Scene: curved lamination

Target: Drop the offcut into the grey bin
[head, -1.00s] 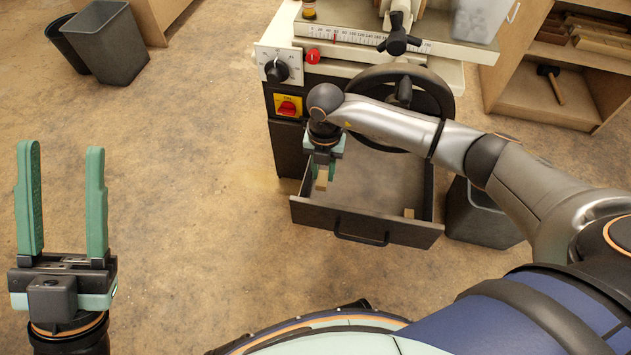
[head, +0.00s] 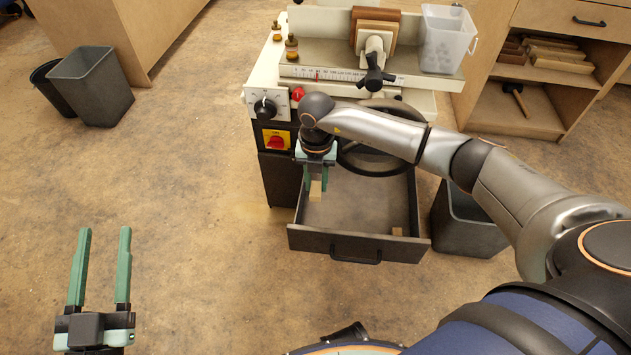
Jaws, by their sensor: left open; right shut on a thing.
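My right gripper (head: 316,184) points down over the left part of an open grey drawer (head: 345,245). It is shut on a small pale wooden offcut (head: 315,192), whose lower end shows between the fingers. I cannot tell whether the offcut touches the drawer floor. Another small wooden piece (head: 397,231) lies in the drawer's front right corner. A grey bin (head: 465,236) stands on the floor just right of the drawer, partly hidden by my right arm. Another grey bin (head: 92,85) stands at the upper left. My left gripper (head: 103,232) is open and empty, over bare floor.
The machine (head: 275,180) with a handwheel (head: 365,150) stands behind the drawer. A clear tub (head: 446,40) sits on its top. A dark round bin (head: 50,92) is beside the far grey bin. Wooden shelving (head: 520,105) stands at right. The floor at left is clear.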

